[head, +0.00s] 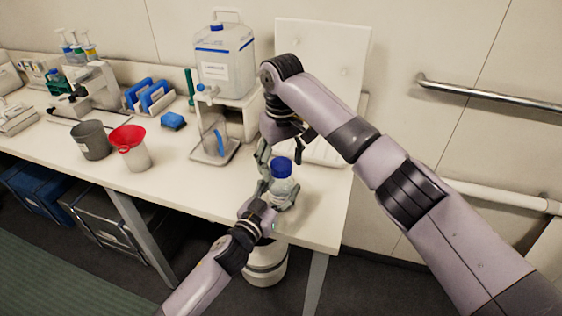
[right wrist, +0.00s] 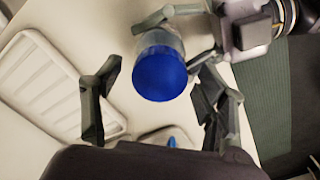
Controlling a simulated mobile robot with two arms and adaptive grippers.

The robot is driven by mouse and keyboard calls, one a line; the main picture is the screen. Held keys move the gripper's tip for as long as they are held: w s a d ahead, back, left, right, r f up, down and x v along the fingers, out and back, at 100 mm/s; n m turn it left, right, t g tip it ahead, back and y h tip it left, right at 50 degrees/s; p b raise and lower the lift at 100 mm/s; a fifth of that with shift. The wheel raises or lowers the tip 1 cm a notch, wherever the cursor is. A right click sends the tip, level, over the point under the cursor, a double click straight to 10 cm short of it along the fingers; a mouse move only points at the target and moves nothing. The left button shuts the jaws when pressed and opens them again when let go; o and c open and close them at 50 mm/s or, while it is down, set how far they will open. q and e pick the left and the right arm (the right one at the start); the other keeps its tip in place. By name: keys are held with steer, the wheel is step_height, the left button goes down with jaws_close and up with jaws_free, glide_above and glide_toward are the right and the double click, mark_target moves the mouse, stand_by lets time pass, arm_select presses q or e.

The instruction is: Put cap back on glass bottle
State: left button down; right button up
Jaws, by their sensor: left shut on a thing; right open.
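The glass bottle (head: 283,188) stands upright near the front right edge of the bench, clear below its blue cap (head: 281,167). The cap sits on the bottle's top; whether it is threaded tight I cannot tell. My left gripper (head: 277,193) is shut around the bottle's body from the front. My right gripper (head: 284,154) is open above and slightly behind the cap, pointing down. In the right wrist view the cap (right wrist: 160,74) lies between and beyond the spread right fingers (right wrist: 155,110), apart from them. The bottle's side (right wrist: 160,40) shows behind it.
A white ribbed tray (right wrist: 38,75) lies beside the bottle. A dispenser tank (head: 224,62) stands on a shelf behind, with a beaker (head: 213,135) under its tap. A red funnel (head: 128,137) and grey cup (head: 91,140) are left. The bench edge is close in front.

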step_height(320, 180, up, 12)
stand_by(0.5)
arm_select(q)
steer(key=c, duration=0.5)
jaws_free()
steer(key=v, duration=1.2)
steer(key=shift+a, duration=0.1)
arm_select(e)
steer(key=shift+f, duration=0.1)
